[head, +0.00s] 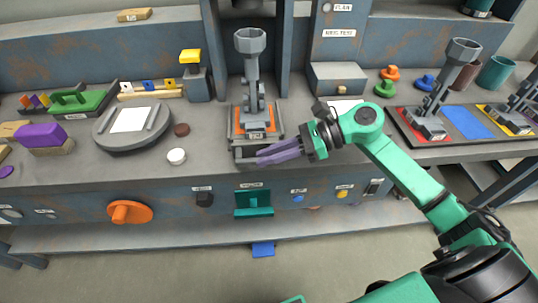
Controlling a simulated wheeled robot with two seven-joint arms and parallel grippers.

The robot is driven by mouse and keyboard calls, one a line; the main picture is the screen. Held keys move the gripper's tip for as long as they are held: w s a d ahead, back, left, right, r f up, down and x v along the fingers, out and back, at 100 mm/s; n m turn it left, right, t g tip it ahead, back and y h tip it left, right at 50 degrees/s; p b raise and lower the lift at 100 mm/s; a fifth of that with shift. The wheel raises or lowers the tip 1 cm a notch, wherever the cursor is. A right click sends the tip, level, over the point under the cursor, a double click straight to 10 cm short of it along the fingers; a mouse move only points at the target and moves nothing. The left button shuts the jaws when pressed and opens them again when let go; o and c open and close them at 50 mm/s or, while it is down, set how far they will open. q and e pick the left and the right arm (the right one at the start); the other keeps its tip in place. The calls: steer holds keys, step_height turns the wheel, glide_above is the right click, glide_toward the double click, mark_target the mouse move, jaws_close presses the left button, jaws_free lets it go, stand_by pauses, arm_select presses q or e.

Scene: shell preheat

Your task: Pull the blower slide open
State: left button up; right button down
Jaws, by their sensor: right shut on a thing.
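My right gripper (262,158) reaches in from the right, with its purple fingers at the front edge of the bench. It appears shut on the grey front bar (241,154) of the central fixture; the fingers partly hide the contact. That fixture has an orange pad (239,127) with a tall grey funnel-topped piece (252,72) upright on it. A teal slide-like part (253,203) is on the front panel below, apart from the fingers. I cannot read which part is labelled as the blower slide. My left gripper is not in view.
A round grey plate (132,128), a white cup (177,156) and a brown disc (182,129) stand to the left. An orange knob (130,212) sticks out of the panel. At right is a tray with red, blue (466,122) and yellow areas.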

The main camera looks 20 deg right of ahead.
steer(key=c, duration=0.8)
jaws_free()
steer(key=shift+c, duration=0.2)
steer(key=b+v, duration=0.2)
steer(key=v, duration=1.2)
steer(key=shift+d+b, duration=0.3)
steer(key=shift+b, duration=0.1)
steer(key=shift+s+r, duration=0.1)
